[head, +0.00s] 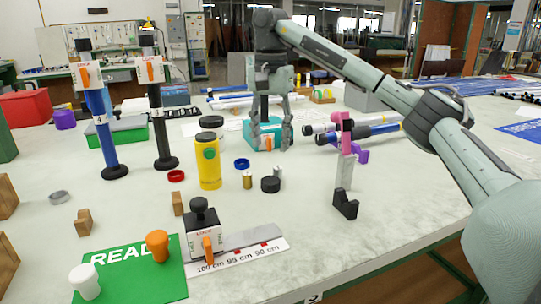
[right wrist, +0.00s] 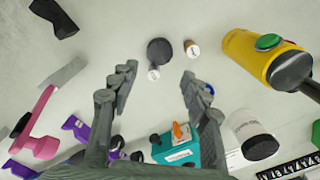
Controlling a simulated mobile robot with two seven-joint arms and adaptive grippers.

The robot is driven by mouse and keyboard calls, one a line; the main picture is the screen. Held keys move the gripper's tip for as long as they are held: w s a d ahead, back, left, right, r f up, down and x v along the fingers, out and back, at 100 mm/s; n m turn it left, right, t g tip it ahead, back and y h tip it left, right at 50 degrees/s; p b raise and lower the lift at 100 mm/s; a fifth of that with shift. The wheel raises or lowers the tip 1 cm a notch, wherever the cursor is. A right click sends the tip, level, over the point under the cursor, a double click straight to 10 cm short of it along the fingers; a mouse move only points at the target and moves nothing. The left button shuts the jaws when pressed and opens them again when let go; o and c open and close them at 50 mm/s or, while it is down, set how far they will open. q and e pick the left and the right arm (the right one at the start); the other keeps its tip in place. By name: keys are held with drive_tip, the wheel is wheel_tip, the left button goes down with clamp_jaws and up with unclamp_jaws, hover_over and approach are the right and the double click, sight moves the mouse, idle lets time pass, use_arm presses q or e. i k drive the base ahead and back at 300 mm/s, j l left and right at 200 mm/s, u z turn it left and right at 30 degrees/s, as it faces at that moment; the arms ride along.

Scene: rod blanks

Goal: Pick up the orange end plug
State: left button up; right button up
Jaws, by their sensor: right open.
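An orange end plug (head: 157,244), mushroom-shaped, stands on the green READY mat (head: 130,283) at the front left of the table in the head view. A white plug (head: 86,281) of similar shape stands to its left. My right gripper (head: 271,143) is well behind and to the right of the orange plug, pointing down near a teal box. Its fingers are open and empty; they also show spread apart in the right wrist view (right wrist: 160,78). The orange plug cannot be made out in the right wrist view. My left gripper is not in view.
A clamp stand with a ruler (head: 262,250) is right of the mat. Behind it stand a yellow can (head: 208,165) and small cylinders (head: 270,184). Two upright rods (head: 160,125) stand at left. The teal box (right wrist: 180,147) is by the gripper. The front right table is clear.

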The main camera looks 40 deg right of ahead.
sight(157, 242)
drive_tip(key=k, duration=1.5)
